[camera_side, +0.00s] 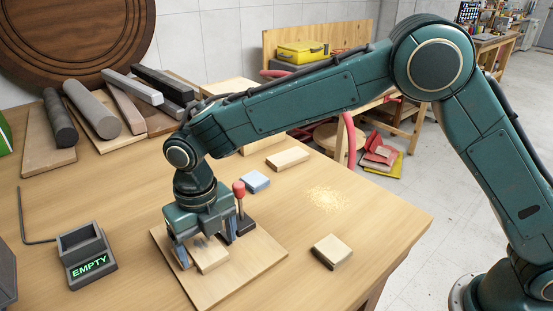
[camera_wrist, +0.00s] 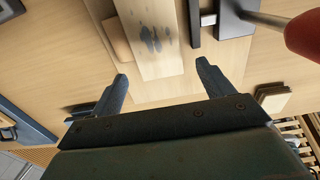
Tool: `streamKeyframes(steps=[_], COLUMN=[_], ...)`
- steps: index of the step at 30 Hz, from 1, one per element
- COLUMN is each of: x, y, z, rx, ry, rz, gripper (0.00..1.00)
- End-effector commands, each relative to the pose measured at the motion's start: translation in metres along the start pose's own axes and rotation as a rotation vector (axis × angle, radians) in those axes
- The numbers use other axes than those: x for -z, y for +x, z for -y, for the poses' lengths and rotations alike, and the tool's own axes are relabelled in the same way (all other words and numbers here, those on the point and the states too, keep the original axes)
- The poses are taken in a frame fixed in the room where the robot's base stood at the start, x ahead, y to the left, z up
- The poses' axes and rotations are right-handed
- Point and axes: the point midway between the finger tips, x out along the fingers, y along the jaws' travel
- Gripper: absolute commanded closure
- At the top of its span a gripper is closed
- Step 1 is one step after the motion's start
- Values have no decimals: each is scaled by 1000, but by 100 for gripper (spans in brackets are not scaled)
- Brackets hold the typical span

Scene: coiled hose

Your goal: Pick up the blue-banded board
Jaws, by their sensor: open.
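My gripper (camera_side: 203,250) points down over a pale wooden base board (camera_side: 245,270), its two fingers apart. A small pale wood board (camera_side: 213,262) lies under and between the fingers. In the wrist view this board (camera_wrist: 160,62) shows dark blue-grey marks on its top and lies ahead of the open fingers (camera_wrist: 163,82). I see no clear blue band on it, and my gripper hides part of it in the side view. Whether the fingers touch it I cannot tell. A light blue block (camera_side: 255,181) lies farther back on the table.
A red-knobbed lever (camera_side: 239,190) on a dark mount stands close at the gripper's right. A dark holder marked EMPTY (camera_side: 88,262) is at the left. A wood block (camera_side: 332,251) lies at the right front. Dark and wooden bars (camera_side: 92,110) lie at the back left.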

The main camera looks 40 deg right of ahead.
Motion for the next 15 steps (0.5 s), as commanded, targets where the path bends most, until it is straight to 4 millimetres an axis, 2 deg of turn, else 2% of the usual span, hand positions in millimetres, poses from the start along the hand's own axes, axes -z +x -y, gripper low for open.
streamKeyframes(steps=[6,15], x=[0,0], y=[23,27], z=[1,0], rx=[1,-1], ry=[0,0], rz=[-1,0], gripper=[20,20])
